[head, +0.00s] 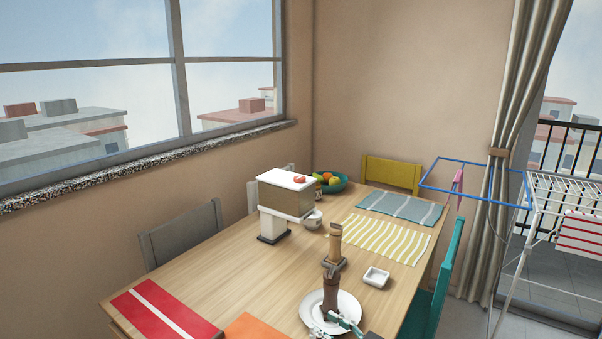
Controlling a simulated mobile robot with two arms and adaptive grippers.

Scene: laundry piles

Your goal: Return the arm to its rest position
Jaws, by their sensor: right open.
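My right gripper (337,328) shows only in part at the bottom edge of the head view, its fingertips in front of the white plate (349,306). It is open, and I see nothing held in it. I cannot tell whether it touches the plate. The rest of my right arm is out of the picture. My left gripper is not in view.
The wooden table (217,270) carries a dark brown mill (330,292), a lighter mill (335,240), a white dish (376,277), a box on a stand (285,198) and a fruit bowl (335,187). A teal chair (432,295) stands right; a drying rack (535,195) is beyond.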

